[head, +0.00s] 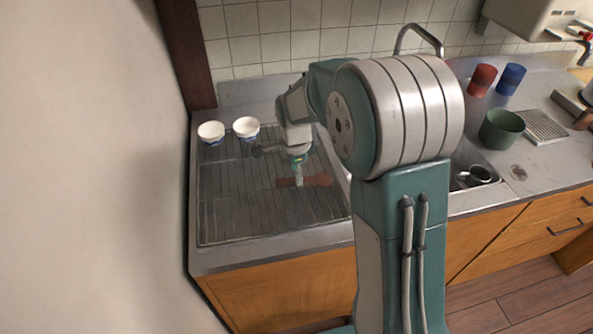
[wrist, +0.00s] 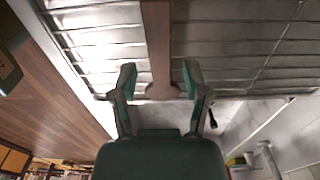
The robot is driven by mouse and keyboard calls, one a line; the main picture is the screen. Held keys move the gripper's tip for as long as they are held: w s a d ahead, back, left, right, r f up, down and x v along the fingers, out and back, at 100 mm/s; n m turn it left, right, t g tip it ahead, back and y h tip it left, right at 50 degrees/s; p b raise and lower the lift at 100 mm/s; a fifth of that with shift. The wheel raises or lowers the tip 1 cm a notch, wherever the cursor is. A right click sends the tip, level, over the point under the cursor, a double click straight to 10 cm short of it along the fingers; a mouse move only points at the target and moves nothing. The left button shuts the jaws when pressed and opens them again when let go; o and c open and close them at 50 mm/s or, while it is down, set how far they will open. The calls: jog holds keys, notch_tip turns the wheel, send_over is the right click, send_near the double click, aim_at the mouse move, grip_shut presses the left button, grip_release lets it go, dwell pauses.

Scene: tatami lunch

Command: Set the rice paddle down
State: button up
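The brown wooden rice paddle (head: 318,181) appears to lie flat on the wire draining rack (head: 225,215) beside the sink. In the wrist view a long straight part of the paddle (wrist: 158,45) runs up out of the picture, with a flared end nearest me. My gripper (head: 298,178) is low over the rack at the paddle. In the wrist view its two fingers (wrist: 160,78) stand apart, one on each side of the paddle, with a visible gap on both sides. The paddle's far end is cut off there.
Two white-and-blue bowls (head: 211,132) (head: 246,128) stand at the rack's back left. A red cup (head: 481,80), a blue cup (head: 510,79) and a green pot (head: 501,129) stand right of the sink. A wall closes the left side. The rack's front left is clear.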

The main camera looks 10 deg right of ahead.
notch_tip(320, 180, up, 12)
jog(key=s+d+r+n+t, duration=0.1)
jog(key=s+r+n, duration=0.25)
jog(key=s, duration=0.25)
jog(key=s+d+r+n+t, duration=0.1)
jog(key=s+r+n+t, duration=0.15)
jog(key=s+n, duration=0.3)
jog(key=s+n+t, duration=0.2)
jog(key=s+n, duration=0.7)
jog(key=s, duration=0.4)
jog(key=shift+d+f, duration=0.3)
jog(key=shift+d, duration=0.1)
jog(key=shift+c, duration=0.5)
jog(key=shift+s, duration=0.15)
